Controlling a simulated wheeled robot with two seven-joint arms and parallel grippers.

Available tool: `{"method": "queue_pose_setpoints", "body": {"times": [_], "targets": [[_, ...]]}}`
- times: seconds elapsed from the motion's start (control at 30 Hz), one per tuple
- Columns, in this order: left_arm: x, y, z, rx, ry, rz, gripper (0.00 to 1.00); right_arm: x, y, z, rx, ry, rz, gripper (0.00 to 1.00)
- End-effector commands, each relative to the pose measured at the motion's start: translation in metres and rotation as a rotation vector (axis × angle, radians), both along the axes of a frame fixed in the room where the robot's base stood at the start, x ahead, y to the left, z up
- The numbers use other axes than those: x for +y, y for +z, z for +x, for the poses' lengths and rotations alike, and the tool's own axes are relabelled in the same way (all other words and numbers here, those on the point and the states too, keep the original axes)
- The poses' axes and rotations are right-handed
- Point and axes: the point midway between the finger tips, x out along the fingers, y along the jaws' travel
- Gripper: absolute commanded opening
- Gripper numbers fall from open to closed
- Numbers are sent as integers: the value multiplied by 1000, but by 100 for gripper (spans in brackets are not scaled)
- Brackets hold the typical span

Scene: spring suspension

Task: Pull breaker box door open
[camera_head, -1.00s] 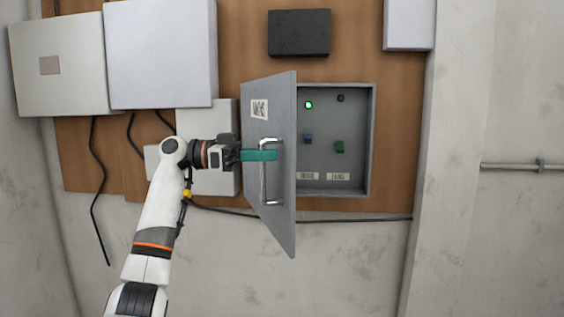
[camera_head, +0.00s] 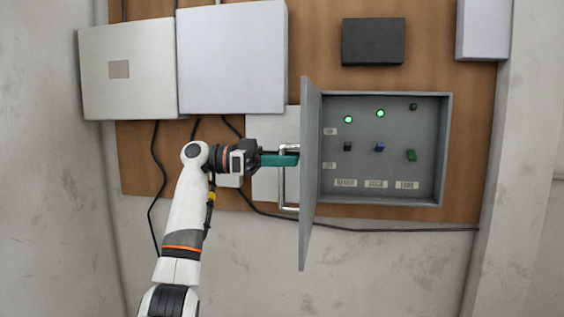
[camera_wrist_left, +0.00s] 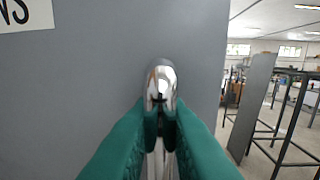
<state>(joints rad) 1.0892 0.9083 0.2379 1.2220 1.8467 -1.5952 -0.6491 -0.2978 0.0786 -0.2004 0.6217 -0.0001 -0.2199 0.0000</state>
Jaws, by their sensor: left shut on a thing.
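The grey breaker box (camera_head: 384,193) is on the wooden wall panel, with its door (camera_head: 309,180) swung out on the left side and seen nearly edge-on. The box interior shows lit green lamps and several small switches with labels. A chrome handle (camera_head: 283,190) is on the door's outer face. My left gripper (camera_head: 292,159) has green fingers and is shut on the top of the handle. The left wrist view shows the fingers (camera_wrist_left: 160,125) around the chrome handle (camera_wrist_left: 161,80) in front of the flat grey door (camera_wrist_left: 110,75). My right gripper is not in view.
White and pale boxes (camera_head: 232,55) are on the panel above and left of my arm. A black box (camera_head: 373,41) is above the breaker box. Dark cables hang below, and one runs along the wall. The wall space below is bare.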

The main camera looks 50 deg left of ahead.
Motion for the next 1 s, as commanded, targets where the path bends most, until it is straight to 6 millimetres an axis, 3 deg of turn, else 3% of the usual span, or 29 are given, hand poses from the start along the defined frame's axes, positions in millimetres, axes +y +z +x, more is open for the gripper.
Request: {"method": "queue_pose_setpoints", "body": {"times": [0.23,0.27,0.37,0.4,0.73,1.0], "targets": [[0,-1,0,4,0,3,0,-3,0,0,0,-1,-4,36],[0,-1,0,4,0,3,16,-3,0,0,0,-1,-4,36],[0,-1,0,3,0,2,32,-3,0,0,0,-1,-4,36],[0,-1,0,3,0,2,33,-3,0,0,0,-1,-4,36],[4,-1,-3,1,2,2,33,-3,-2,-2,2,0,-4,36],[43,-1,-34,0,5,0,33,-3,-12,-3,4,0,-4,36]]}}
